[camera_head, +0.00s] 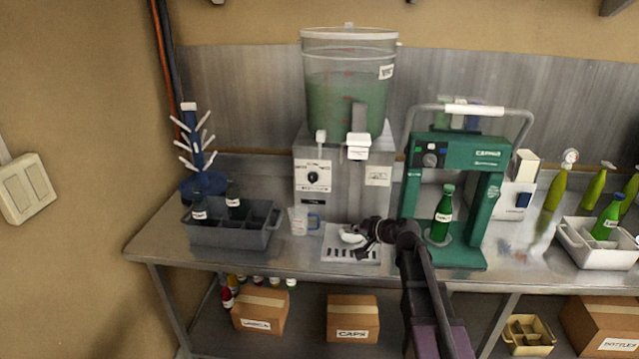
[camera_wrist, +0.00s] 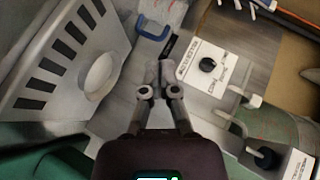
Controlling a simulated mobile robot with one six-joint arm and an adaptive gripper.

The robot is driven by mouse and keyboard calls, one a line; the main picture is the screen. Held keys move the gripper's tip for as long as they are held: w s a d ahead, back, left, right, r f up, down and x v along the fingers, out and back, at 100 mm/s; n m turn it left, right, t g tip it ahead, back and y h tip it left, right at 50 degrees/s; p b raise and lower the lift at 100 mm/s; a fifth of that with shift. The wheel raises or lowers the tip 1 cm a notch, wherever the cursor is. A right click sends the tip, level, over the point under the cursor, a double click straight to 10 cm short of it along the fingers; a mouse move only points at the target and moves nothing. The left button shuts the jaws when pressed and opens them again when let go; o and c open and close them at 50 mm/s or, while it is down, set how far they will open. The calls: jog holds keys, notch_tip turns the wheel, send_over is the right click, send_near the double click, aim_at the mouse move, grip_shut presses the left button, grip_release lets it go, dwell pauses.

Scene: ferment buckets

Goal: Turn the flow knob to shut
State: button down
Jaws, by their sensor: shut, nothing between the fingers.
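The flow knob (camera_head: 313,177) is a small round black knob on a white label plate, on the front of the steel dispenser (camera_head: 342,200). In the wrist view the knob (camera_wrist: 207,65) shows to the right of my fingertips, with nothing covering it. Its pointer setting is too small to read. My gripper (camera_head: 362,250) is low over the drip tray (camera_head: 335,256), below and to the right of the knob in the head view. In the wrist view my gripper (camera_wrist: 166,68) has its fingertips together, empty and apart from the knob.
A clear tank (camera_head: 345,95) of green liquid tops the dispenser, with white taps (camera_head: 357,147) above the tray. A blue-handled jug (camera_head: 301,221) stands left of the tray. A green capping machine (camera_head: 462,185) holding a bottle (camera_head: 442,214) stands close on the right.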

aim_at(317, 176)
jog(key=w+r+m+t+y+b, duration=0.1)
jog(key=w+r+m+t, duration=0.4)
jog(key=w, duration=0.5)
jog(key=shift+w+d+r+m+y, duration=0.25)
jog(key=shift+d+r, duration=0.2)
jog(key=shift+r, duration=0.25)
jog(key=shift+a, duration=0.15)
jog(key=x, duration=0.9)
jog(key=shift+w+r, duration=0.1)
jog(key=shift+w, duration=0.2)
jog(key=a, duration=0.3)
jog(key=shift+w, duration=0.1)
jog(key=shift+a, duration=0.6)
jog(key=shift+w+d+r, duration=0.1)
jog(key=shift+d, duration=0.05)
